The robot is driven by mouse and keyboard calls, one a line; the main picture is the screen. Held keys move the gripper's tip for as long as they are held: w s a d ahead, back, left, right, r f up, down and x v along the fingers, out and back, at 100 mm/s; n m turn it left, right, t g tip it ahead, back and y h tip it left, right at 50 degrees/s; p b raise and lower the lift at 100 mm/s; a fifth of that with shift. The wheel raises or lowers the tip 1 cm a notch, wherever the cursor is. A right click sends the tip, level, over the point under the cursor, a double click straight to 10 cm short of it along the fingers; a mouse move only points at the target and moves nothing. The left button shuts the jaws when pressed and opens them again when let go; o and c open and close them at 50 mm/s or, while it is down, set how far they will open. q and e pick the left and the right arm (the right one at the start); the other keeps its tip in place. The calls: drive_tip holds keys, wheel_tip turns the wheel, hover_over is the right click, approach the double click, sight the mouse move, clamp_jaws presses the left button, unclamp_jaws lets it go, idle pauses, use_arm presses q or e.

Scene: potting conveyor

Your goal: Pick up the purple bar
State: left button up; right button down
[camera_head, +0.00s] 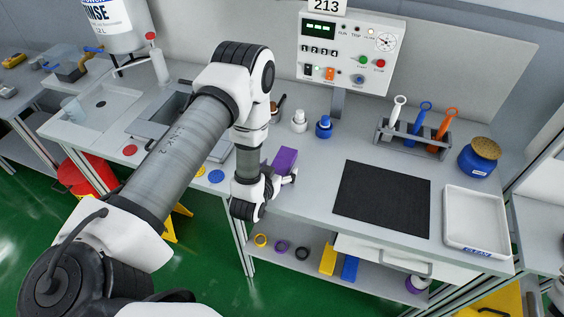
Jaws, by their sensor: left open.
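The purple bar (287,157) lies on the grey bench top, left of the black mat. My left gripper (289,177) is open right beside it, on its near side. The fingers point to the right and are partly hidden by the wrist, so I cannot tell whether they touch the bar. The near lower part of the bar is hidden behind the gripper. My right gripper is not in view.
A black mat (382,199) and a white tray (475,222) lie to the right. A tool rack (412,141), a blue jar (478,160) and small bottles (324,127) stand behind. A control panel (349,50) rises at the back. A yellow bar (328,260) is on the lower shelf.

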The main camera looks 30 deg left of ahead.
use_arm(q)
drive_tip(key=shift+s+d+r, duration=0.15)
drive_tip(key=shift+s+d, duration=0.05)
drive_tip(key=shift+c, duration=1.4)
drive_tip(key=shift+s+d+r, duration=0.1)
drive_tip(key=shift+s+r, duration=0.05)
drive_tip(key=c, duration=1.1)
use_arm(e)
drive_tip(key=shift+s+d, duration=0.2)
